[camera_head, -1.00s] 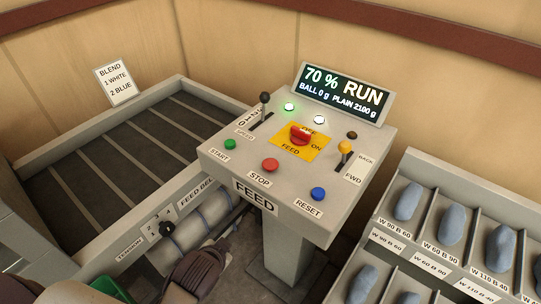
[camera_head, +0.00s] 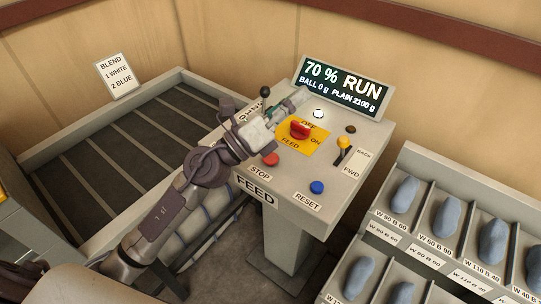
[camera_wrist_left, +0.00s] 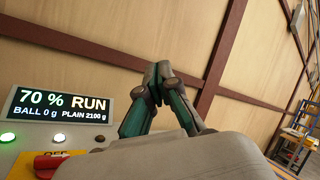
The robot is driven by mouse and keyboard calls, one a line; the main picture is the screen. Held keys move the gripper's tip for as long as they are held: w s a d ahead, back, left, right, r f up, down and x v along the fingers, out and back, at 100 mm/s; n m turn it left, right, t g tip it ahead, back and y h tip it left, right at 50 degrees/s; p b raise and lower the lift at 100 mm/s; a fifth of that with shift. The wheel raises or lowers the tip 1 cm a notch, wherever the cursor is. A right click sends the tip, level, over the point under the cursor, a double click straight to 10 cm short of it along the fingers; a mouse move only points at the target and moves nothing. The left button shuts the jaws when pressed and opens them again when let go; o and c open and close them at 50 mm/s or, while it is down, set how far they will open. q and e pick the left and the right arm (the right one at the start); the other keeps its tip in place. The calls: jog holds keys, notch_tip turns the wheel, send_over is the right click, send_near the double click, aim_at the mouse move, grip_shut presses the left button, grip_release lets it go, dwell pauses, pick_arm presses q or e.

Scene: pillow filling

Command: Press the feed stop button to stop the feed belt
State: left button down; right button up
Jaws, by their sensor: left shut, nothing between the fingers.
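The red STOP button (camera_head: 270,159) sits at the front of the grey FEED panel (camera_head: 293,205), just past my left wrist. My left gripper (camera_head: 300,98) is shut and empty, reaching over the panel's back left with its fingertips up near the display. In the left wrist view its fingers (camera_wrist_left: 162,78) are together against the wall behind. The display (camera_head: 346,87) reads 70 % RUN; it also shows in the left wrist view (camera_wrist_left: 62,106). My arm hides the START button and part of the panel's left side. My right gripper is not in view.
A red OFF/ON knob (camera_head: 300,129), a blue RESET button (camera_head: 317,187), a yellow-topped lever (camera_head: 343,142) and a black speed lever (camera_head: 266,91) are close by. A slatted belt (camera_head: 85,160) lies left. Bins of grey-blue pieces (camera_head: 450,222) stand right.

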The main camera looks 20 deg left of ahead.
pick_arm(q)
jog(key=w+d+f+m+g, duration=0.1)
jog(key=d+f+m+g, duration=0.25)
jog(key=m+g, duration=0.5)
jog(key=m+g+y, duration=0.2)
jog(key=m+y, duration=0.6)
jog(key=y, duration=0.1)
send_over(269, 158)
notch_tip(269, 158, down, 9)
jog(key=shift+a, duration=0.1)
jog(key=shift+f, duration=0.1)
notch_tip(269, 158, down, 8)
jog(key=b, duration=0.4)
jog(key=shift+s, duration=0.1)
jog(key=shift+f+b, duration=0.35)
jog(key=shift+b, duration=0.25)
